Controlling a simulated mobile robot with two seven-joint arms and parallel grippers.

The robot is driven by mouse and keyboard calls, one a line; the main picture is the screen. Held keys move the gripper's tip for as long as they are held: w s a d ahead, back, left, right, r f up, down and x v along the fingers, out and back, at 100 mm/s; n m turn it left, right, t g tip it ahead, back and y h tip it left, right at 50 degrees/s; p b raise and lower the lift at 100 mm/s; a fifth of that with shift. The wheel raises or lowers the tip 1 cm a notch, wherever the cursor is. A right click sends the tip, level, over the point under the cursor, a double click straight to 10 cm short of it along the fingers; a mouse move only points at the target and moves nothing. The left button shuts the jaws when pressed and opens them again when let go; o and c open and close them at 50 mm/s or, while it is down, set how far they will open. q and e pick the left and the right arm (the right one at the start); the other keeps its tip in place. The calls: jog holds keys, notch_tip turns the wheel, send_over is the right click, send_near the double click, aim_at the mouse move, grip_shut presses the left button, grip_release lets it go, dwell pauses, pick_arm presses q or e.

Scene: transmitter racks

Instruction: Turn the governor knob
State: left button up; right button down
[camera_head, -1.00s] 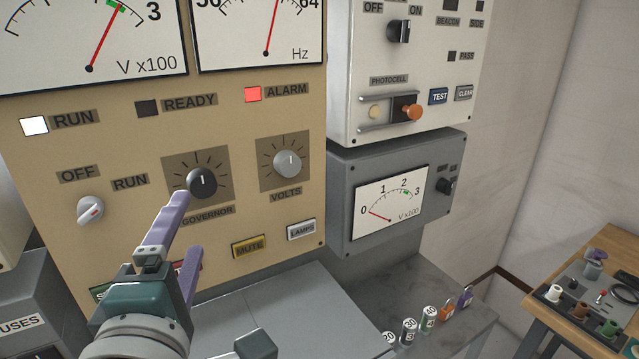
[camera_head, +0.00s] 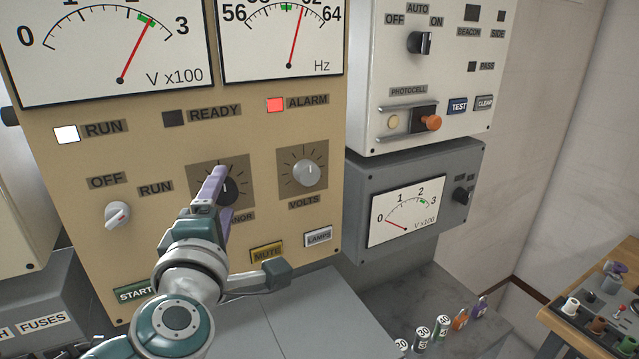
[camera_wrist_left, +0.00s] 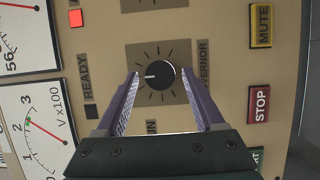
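The governor knob (camera_head: 229,190) is a round black knob with a white pointer line on a brown square scale plate of the tan panel. My left gripper (camera_head: 222,192) is in front of it, and its purple fingers and wrist hide part of the knob and its label. In the left wrist view the knob (camera_wrist_left: 160,75) lies between the two fingertips, with a gap on each side. The left gripper (camera_wrist_left: 160,78) is open and holds nothing. The pointer line is toward the panel's top. My right gripper is not in view.
The grey volts knob (camera_head: 306,173) is to the right. Below are the yellow mute button (camera_head: 267,252), lamps button (camera_head: 318,237) and red stop button (camera_wrist_left: 259,104). The alarm lamp (camera_head: 275,104) glows red. The off/run switch (camera_head: 117,214) is at left.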

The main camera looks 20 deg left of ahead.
pick_arm(q)
grip_shut()
dwell(0.3)
jog(key=shift+f+n+b, duration=0.2)
jog(key=shift+n+b, duration=0.1)
jog(key=shift+b, duration=0.4)
jog(key=n+y+b, duration=0.1)
jog(key=n+b, duration=0.1)
jog(key=b, duration=0.2)
jog(key=n+t+b, duration=0.1)
jog(key=n+b, duration=0.2)
jog(key=b, duration=0.1)
jog(key=n+y+b, duration=0.1)
jog(key=n+b, duration=0.1)
jog(key=b, duration=0.2)
jog(key=shift+w+d+f+t+y, duration=0.1)
jog(key=shift+f+t+y, duration=0.2)
jog(key=shift+f+t, duration=0.1)
jog(key=shift+r+n+y+b, duration=0.25)
jog(key=shift+n+y+b, duration=0.15)
jog(key=shift+n+b, duration=0.65)
